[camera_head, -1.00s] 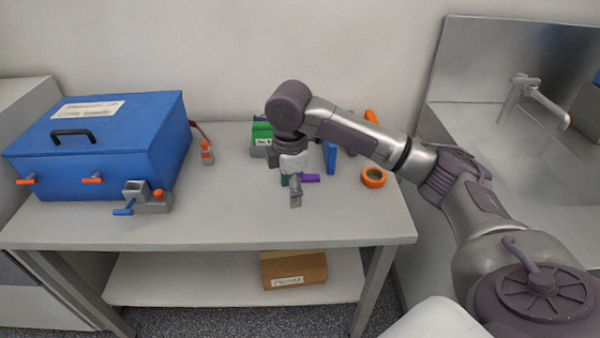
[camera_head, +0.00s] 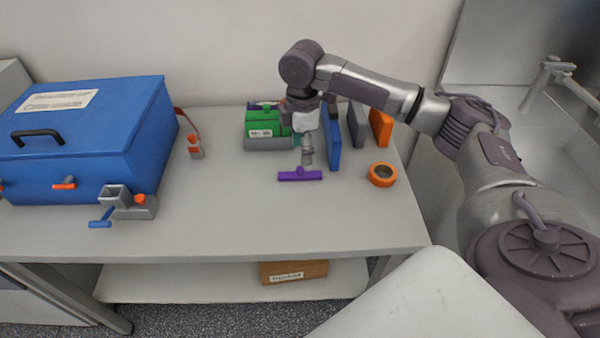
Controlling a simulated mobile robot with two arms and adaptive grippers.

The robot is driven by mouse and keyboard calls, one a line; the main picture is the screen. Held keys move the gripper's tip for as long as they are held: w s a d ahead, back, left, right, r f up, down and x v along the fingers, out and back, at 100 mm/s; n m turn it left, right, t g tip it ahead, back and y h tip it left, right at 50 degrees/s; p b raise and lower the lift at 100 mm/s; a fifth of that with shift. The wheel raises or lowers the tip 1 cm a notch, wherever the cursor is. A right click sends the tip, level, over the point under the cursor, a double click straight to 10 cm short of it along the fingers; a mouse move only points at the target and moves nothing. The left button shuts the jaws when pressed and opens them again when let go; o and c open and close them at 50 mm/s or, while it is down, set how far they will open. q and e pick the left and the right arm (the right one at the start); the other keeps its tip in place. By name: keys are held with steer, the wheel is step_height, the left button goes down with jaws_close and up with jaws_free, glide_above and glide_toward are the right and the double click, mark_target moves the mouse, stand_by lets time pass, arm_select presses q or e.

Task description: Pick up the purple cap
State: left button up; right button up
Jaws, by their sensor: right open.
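The purple cap (camera_head: 300,174) lies on the grey table, a flat bar with a small raised knob in its middle. My right gripper (camera_head: 307,158) points down just above and behind the knob, seen small from the head camera. No gap between its fingers can be made out, and I cannot tell whether it touches the cap. My left gripper is not in view.
A blue box (camera_head: 84,140) with a black handle fills the table's left. An orange ring (camera_head: 382,174) lies right. The table front is clear.

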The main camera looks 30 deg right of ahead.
mark_target(299, 168)
step_height(299, 168, down, 2)
steer(key=shift+w+f, duration=0.1)
steer(key=shift+w, duration=0.05)
steer(key=shift+f, duration=0.2)
step_height(299, 168, down, 5)
steer(key=shift+w+a+r, duration=0.1)
steer(key=shift+a, duration=0.05)
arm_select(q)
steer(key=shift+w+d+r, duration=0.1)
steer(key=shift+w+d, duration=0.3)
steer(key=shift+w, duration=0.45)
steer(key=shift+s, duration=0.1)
arm_select(e)
steer(key=shift+c, duration=0.4)
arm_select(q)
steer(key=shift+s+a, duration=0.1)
arm_select(e)
steer(key=c, duration=1)
